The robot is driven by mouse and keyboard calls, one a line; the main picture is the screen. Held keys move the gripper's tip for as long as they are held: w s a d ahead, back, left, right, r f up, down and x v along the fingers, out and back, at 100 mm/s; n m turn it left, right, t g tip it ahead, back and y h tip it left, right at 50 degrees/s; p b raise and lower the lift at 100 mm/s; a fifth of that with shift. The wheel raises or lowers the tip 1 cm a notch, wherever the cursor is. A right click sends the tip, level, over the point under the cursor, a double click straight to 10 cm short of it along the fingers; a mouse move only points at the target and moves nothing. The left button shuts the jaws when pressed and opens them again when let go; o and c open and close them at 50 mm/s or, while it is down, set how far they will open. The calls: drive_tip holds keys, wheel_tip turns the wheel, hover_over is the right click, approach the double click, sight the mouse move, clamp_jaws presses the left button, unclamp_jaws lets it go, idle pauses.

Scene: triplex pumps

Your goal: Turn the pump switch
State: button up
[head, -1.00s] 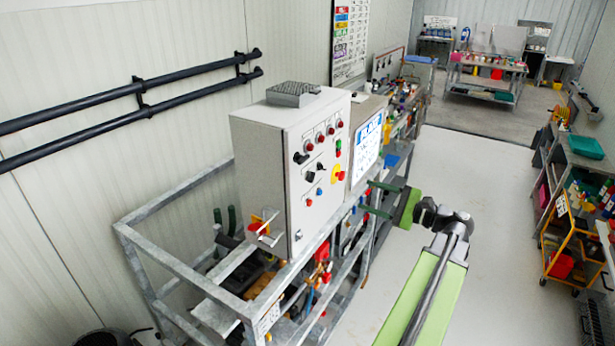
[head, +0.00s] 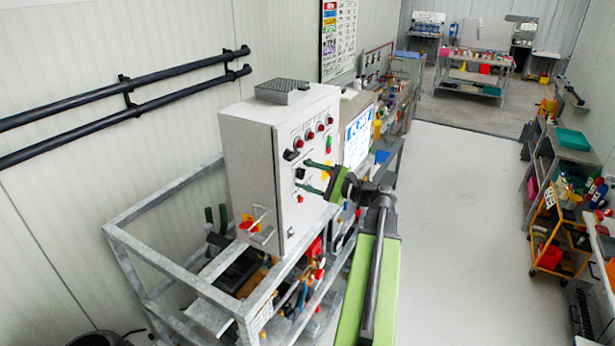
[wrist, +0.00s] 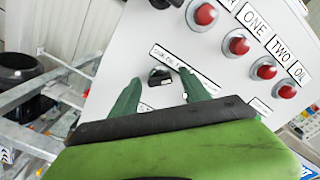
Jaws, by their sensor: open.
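The grey-white control cabinet (head: 248,165) stands on a metal frame in the head view. A small black rotary switch (wrist: 160,76) with a label strip above it is on its front face in the wrist view. The switch also shows in the head view (head: 300,173). My gripper (head: 302,175) has green fingers pointing at the panel. It is open and empty, with one finger on each side of the switch in the wrist view (wrist: 161,80). I cannot tell whether the fingers touch the panel or the switch.
Another black knob (head: 289,155) and several red lamps (wrist: 236,45) sit close by on the panel. A metal frame (head: 160,200) with pipes surrounds the cabinet's base. The floor (head: 465,200) to the right is clear. A yellow cart (head: 550,240) stands at the right.

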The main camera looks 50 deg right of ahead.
drive_tip(key=shift+w, duration=0.1)
drive_tip(key=shift+c, duration=0.4)
clamp_jaws()
drive_tip(key=shift+n, duration=4.2)
